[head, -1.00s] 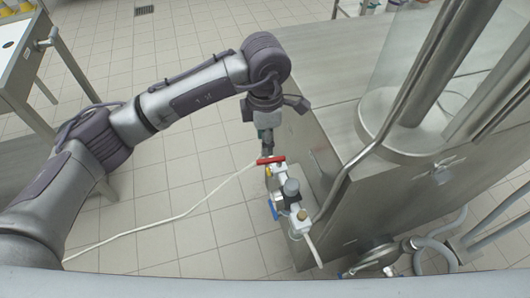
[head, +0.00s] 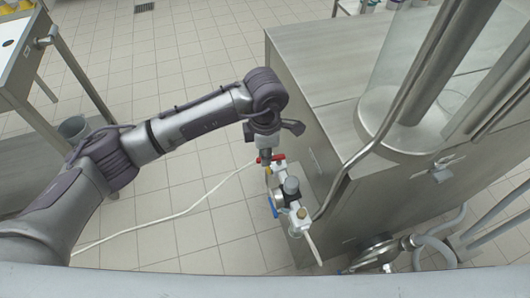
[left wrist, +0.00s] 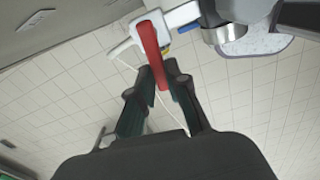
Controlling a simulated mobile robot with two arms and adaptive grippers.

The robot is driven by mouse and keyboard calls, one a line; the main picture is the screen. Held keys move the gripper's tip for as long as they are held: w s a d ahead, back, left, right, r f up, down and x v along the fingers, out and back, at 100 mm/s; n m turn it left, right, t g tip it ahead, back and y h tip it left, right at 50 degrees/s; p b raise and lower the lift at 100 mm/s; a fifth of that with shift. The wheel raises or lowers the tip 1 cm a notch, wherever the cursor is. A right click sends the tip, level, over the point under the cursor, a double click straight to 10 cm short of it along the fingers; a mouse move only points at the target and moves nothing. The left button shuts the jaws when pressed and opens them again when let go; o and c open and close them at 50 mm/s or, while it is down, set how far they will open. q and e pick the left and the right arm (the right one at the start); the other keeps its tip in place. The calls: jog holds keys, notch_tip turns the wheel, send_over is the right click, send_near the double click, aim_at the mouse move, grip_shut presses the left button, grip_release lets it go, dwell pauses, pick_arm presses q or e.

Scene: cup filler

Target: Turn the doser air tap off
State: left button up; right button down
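The air tap's red lever handle (head: 278,157) sits at the top of a white and grey valve assembly (head: 291,188) on the side of the steel machine. In the left wrist view the red handle (left wrist: 152,52) runs down between the fingertips of my left gripper (left wrist: 160,74). The fingers are apart, one on each side of the handle's near end; firm contact cannot be made out. In the head view my left gripper (head: 266,158) points down onto the handle and partly hides it. My right gripper is not in view.
A blue handle (head: 273,207) sits lower on the assembly. A white hose (head: 175,216) runs across the tiled floor. The steel machine cabinet (head: 400,185) stands close on the right. A table (head: 25,55) and a grey bin (head: 73,128) are at the left.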

pick_arm(q)
grip_shut()
jog(key=shift+s+n, duration=0.25)
jog(key=shift+n, duration=0.55)
jog(key=o, duration=0.7)
grip_release()
notch_tip(320, 180, up, 12)
